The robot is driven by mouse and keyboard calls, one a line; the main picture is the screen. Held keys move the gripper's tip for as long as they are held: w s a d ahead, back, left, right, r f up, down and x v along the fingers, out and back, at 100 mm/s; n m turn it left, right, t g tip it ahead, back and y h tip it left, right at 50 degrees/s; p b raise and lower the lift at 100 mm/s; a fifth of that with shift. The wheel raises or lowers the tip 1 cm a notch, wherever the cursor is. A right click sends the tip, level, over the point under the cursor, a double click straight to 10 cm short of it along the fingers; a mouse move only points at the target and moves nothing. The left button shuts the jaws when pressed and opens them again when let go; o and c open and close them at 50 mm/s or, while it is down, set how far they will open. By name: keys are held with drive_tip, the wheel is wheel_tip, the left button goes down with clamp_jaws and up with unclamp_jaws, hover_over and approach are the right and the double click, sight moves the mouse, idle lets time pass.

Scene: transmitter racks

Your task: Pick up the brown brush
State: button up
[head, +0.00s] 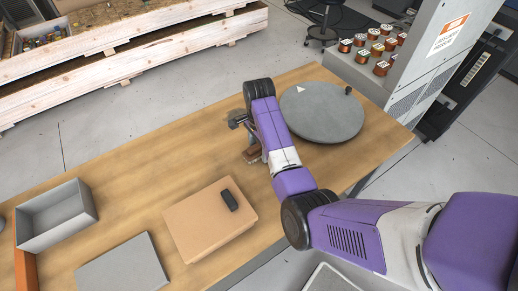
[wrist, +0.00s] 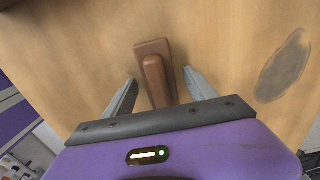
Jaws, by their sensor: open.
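The brown brush (wrist: 152,60) lies on the wooden table, with a flat base and a raised narrow handle running lengthwise. In the head view the brush (head: 252,154) shows only in part, below my gripper and arm. My gripper (wrist: 160,77) is open, with one finger on each side of the brush's near part in the wrist view. A gap shows between each finger and the brush. In the head view my gripper (head: 243,132) points down over the brush. The brush's near end is hidden behind the gripper body.
A grey round disc (head: 315,120) lies right of the gripper. A tan box (head: 197,233) with a black object (head: 229,200), a grey open bin (head: 60,232) and a grey panel (head: 125,268) stand at front left. Copper spools (head: 378,50) stand at the back right.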

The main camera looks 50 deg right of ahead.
drive_tip(key=shift+f, duration=0.1)
drive_tip(key=shift+c, duration=0.4)
clamp_jaws()
drive_tip(key=shift+r, duration=0.85)
wheel_tip(320, 180, up, 18)
drive_tip(key=p, duration=0.5)
drive_tip(key=shift+r, duration=0.15)
